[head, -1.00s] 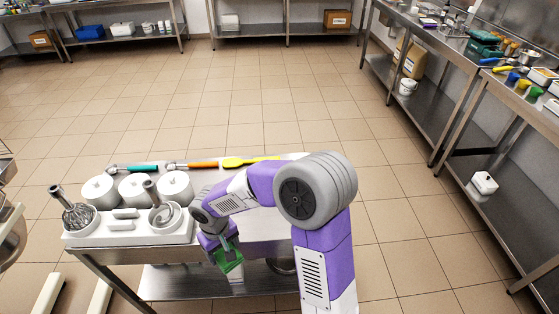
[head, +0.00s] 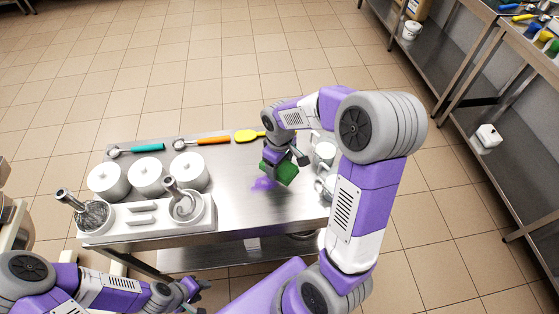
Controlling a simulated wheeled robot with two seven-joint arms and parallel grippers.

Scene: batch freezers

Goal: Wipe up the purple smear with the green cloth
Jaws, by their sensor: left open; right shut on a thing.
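The purple smear (head: 263,184) lies on the steel table top, right of the white lidded tubs. My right gripper (head: 284,164) is shut on the green cloth (head: 281,174) beside and partly over the smear. The cloth hides some of the smear's upper right side; I cannot tell whether it touches the table. My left gripper (head: 195,288) is open and empty, low in front of the table's front edge.
Teal, orange and yellow-handled tools (head: 205,141) lie along the back. White cups (head: 324,153) stand at the right. Bare steel (head: 230,205) surrounds the smear.

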